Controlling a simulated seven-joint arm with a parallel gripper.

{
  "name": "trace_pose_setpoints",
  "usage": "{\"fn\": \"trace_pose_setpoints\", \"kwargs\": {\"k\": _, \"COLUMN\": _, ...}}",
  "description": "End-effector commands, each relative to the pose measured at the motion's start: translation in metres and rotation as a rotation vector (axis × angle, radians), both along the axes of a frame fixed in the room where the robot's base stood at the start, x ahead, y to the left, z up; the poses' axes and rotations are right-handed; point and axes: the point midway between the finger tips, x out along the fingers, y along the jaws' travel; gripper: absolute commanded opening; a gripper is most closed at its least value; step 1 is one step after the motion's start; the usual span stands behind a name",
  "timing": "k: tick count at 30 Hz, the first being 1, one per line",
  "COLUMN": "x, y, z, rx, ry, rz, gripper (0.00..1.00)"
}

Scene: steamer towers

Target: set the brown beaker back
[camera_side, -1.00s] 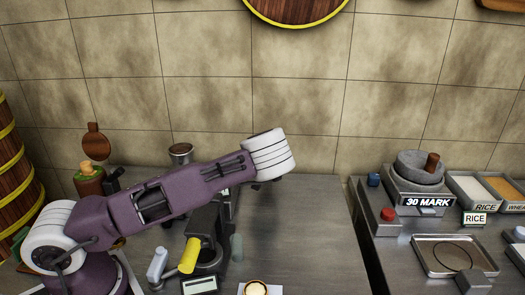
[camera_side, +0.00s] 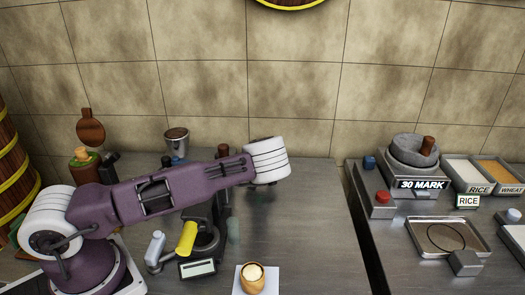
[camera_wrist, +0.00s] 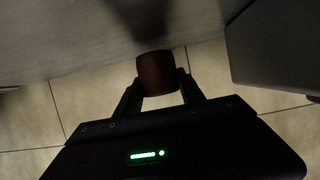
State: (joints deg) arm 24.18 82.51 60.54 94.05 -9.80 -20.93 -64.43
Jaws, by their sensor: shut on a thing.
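The brown beaker (camera_wrist: 157,72) shows in the wrist view between the two dark fingers of my gripper (camera_wrist: 159,86), which is shut on it. A dark grey surface fills the top of that view close beyond the beaker; whether the beaker touches it I cannot tell. In the side view my arm reaches over the left table, and its links hide most of the gripper and the beaker.
On the left table stand a metal cup (camera_side: 177,141), a device with a yellow handle (camera_side: 187,239) and a small tan cup (camera_side: 253,279) on a white card. The table's right part (camera_side: 305,220) is clear. A grey mortar (camera_side: 413,151) stands on the right counter.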

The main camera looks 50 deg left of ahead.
Motion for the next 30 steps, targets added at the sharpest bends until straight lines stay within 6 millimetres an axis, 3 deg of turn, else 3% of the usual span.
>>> {"fn": "trace_pose_setpoints", "kwargs": {"k": 24, "x": 0.000, "y": 0.000, "z": -0.011, "rx": 0.000, "ry": 0.000, "rz": 0.000, "gripper": 0.00}}
{"fn": "trace_pose_setpoints", "kwargs": {"k": 25, "x": 0.000, "y": 0.000, "z": -0.011, "rx": 0.000, "ry": 0.000, "rz": 0.000, "gripper": 0.51}}
{"fn": "trace_pose_setpoints", "kwargs": {"k": 28, "x": 0.000, "y": 0.000, "z": -0.011, "rx": 0.000, "ry": 0.000, "rz": 0.000, "gripper": 0.71}}
{"fn": "trace_pose_setpoints", "kwargs": {"k": 30, "x": 0.000, "y": 0.000, "z": -0.011, "rx": 0.000, "ry": 0.000, "rz": 0.000, "gripper": 0.71}}
